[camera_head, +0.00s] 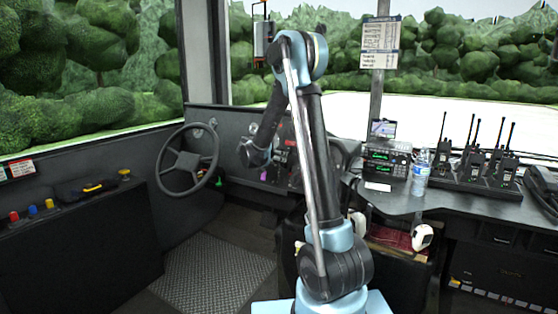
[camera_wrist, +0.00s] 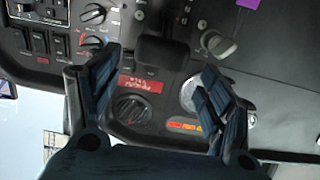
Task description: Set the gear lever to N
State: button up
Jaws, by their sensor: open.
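In the wrist view my gripper (camera_wrist: 161,68) is open, its two dark fingers spread in front of the dashboard. A black block-shaped knob (camera_wrist: 162,51) shows between and beyond the fingertips. It may be the gear lever's handle, but I cannot tell for certain. Small pale marks (camera_wrist: 185,15) lie above it on the panel, too small to read, so I cannot tell the lever's position. Touch between the fingers and the knob is not visible. In the head view my arm reaches to the dashboard (camera_head: 228,128), and the fingers are not clear there.
A grey knob (camera_wrist: 218,44), a black rotary knob (camera_wrist: 131,108), a red label (camera_wrist: 148,85) and rocker switches (camera_wrist: 38,42) crowd the panel. The steering wheel (camera_head: 187,160) is left of my arm. A desk with radios (camera_head: 480,170) and a bottle (camera_head: 420,172) stands right.

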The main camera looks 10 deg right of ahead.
jog(key=shift+x, duration=2.25)
